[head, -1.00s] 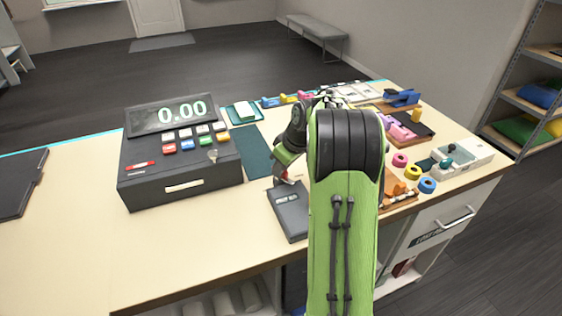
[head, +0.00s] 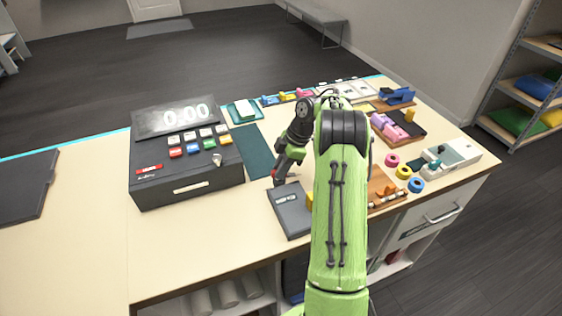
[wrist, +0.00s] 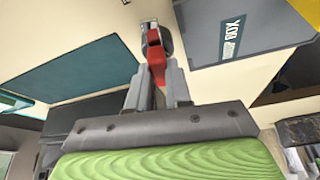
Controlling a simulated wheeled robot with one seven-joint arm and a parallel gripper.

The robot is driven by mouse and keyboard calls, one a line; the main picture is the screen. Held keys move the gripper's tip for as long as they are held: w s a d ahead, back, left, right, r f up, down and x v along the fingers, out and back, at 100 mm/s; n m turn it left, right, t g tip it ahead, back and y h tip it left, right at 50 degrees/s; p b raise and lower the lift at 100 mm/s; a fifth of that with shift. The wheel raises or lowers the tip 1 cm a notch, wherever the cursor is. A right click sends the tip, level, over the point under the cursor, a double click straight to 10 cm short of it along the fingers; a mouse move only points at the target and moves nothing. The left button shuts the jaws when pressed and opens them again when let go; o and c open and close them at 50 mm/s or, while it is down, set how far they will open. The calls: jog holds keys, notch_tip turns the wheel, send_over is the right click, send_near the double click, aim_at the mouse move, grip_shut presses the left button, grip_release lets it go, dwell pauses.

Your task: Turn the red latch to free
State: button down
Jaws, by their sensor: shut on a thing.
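The red latch (wrist: 156,58) shows in the wrist view as a short red lever on a small rounded grey metal mount. My gripper (wrist: 157,75) has its two grey fingers closed around the lever's near end. The lever points back toward my palm, and part of it is hidden between the fingers. In the head view my gripper (head: 279,176) is low over the counter, just behind the dark grey box and right of the cash register. Only a small bit of red shows there, so the latch's angle cannot be told from that view.
The dark grey box (head: 290,211) sits close beside my gripper; it also shows in the wrist view (wrist: 235,32). The cash register (head: 185,180) stands to the left. A dark teal mat (head: 253,150) lies behind. Small coloured items crowd the counter's right side.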

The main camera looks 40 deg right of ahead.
jog(key=shift+r+n+g+p, duration=0.1)
jog(key=shift+n+g+p, duration=0.2)
jog(key=shift+n+p, duration=0.45)
jog(key=shift+n, duration=0.25)
jog(key=c, duration=1)
grip_release()
jog(key=shift+c, duration=0.2)
jog(key=p+v, duration=0.6)
jog(key=v, duration=0.9)
jog(key=shift+d+r+p, duration=0.3)
jog(key=shift+p, duration=0.05)
jog(key=shift+w, duration=0.1)
